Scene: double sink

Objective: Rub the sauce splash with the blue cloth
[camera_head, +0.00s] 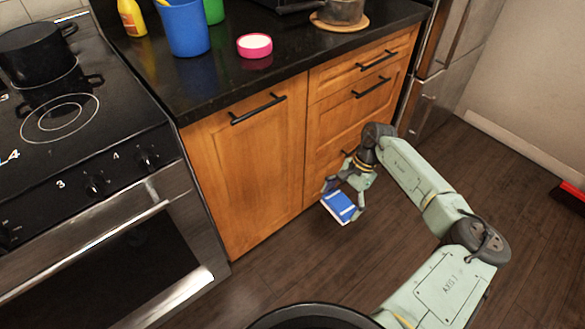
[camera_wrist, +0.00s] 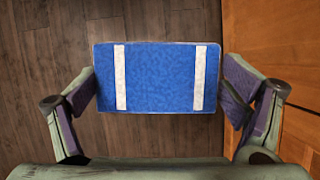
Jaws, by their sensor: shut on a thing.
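The blue cloth (camera_head: 339,207) is a flat blue rectangle with two pale stripes. My gripper (camera_head: 343,197) is shut on it, low in front of the wooden cabinet. In the wrist view, the blue cloth (camera_wrist: 160,78) spans between the two fingers of my gripper (camera_wrist: 160,95), one at each short side. The cloth is over the dark wood floor; I cannot tell whether it touches it. No sauce splash can be made out in either view; the cloth and arm hide part of the floor.
The wooden cabinet (camera_head: 245,165) with black handles stands close behind my gripper, and it shows at right in the wrist view. The stove (camera_head: 90,170) is at left. A blue bucket (camera_head: 185,28) and a pink tub (camera_head: 255,46) stand on the counter. Floor at right is mostly clear.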

